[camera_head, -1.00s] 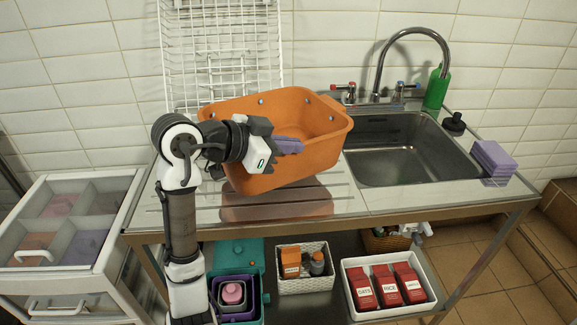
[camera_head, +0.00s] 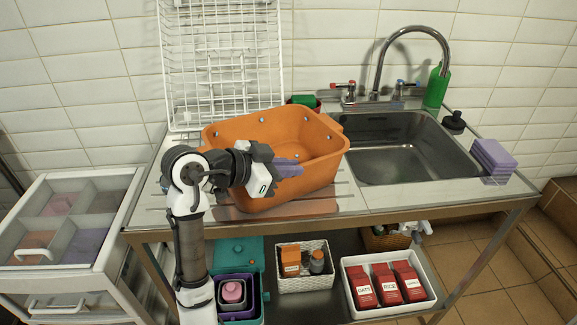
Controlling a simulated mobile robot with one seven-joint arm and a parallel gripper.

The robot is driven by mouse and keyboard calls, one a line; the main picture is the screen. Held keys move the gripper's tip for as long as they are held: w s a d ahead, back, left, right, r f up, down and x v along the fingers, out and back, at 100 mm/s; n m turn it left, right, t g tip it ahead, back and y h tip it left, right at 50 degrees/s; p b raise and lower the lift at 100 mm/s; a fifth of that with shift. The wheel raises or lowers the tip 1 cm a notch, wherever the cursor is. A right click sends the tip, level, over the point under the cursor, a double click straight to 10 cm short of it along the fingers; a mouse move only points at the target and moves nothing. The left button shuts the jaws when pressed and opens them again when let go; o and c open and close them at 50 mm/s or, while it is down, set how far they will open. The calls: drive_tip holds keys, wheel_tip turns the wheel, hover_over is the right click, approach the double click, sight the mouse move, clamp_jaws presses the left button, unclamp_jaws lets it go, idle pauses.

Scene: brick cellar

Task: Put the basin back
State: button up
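The orange basin (camera_head: 312,182) is over the ribbed drainboard (camera_head: 350,198), left of the sink. It is upright and open at the top, with its base at or just above the steel; I cannot tell whether it touches. My gripper (camera_head: 288,168) is at the basin's near wall, its purple fingers at the rim. It appears shut on that wall, though the hand hides part of the rim and the exact grip.
The sink (camera_head: 400,150) with its tall tap is to the right. A white wire rack (camera_head: 222,60) stands behind the basin, and a green-topped item (camera_head: 303,101) sits close behind it. Purple sponges (camera_head: 493,160) lie at the right. Bins fill the lower shelf.

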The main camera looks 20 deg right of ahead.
drive_tip(key=shift+o, duration=1.3)
drive_tip(key=shift+r, duration=0.15)
drive_tip(key=b+v, duration=0.1)
drive_tip(key=v, duration=1.1)
drive_tip(key=shift+b, duration=0.35)
